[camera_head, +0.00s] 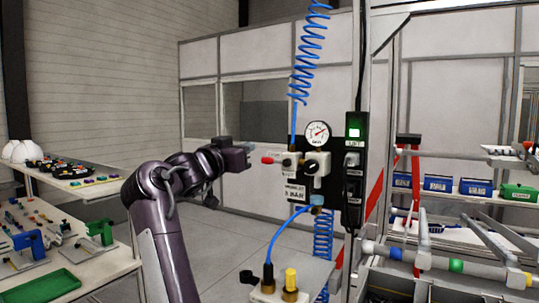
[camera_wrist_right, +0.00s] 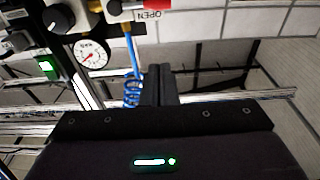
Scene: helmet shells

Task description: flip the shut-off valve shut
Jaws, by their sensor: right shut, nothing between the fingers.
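The shut-off valve's red lever (camera_head: 272,160) sticks out to the left from the pale valve body (camera_head: 290,161) on a black panel. In the right wrist view a red part (camera_wrist_right: 156,4) shows at the top edge, by a label reading OPEN. My right gripper (camera_head: 246,156) is shut and empty, just left of the lever's tip and apparently apart from it. Its closed fingers (camera_wrist_right: 159,84) also show in the right wrist view. My left gripper is not in view.
A round gauge (camera_head: 317,133) and a black knob (camera_head: 311,168) sit right of the lever. A coiled blue hose (camera_head: 308,60) hangs above. A green-lit box (camera_head: 353,133) stands right. A workbench (camera_head: 90,280) with small parts is at left.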

